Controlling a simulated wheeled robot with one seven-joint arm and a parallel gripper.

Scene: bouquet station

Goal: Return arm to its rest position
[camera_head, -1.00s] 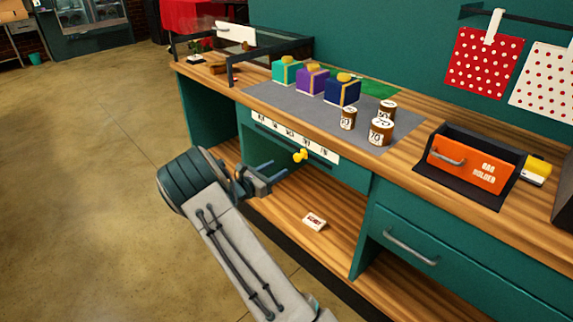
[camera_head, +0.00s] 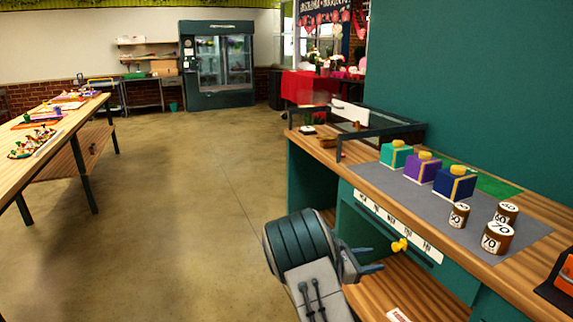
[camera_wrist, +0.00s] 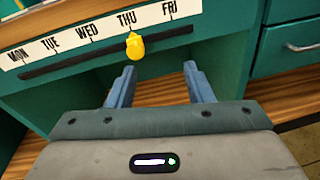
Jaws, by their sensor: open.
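My gripper (camera_head: 374,259) is open and empty in front of the teal workbench, below its countertop. In the wrist view my gripper (camera_wrist: 160,85) shows its two blue-grey fingers spread apart with nothing between them. A yellow knob (camera_head: 400,245) on the weekday slider strip sits just beyond the fingertips. In the wrist view the yellow knob (camera_wrist: 135,45) is under THU, and the fingers appear apart from it. My arm extends up from the bottom edge of the head view.
The workbench countertop (camera_head: 540,222) holds teal (camera_head: 397,155), purple (camera_head: 422,168) and dark blue (camera_head: 454,184) boxes and brown numbered weights (camera_head: 497,238). A glass-sided frame (camera_head: 365,125) stands at its far end. A long wooden table (camera_head: 60,130) is at left. The floor between is open.

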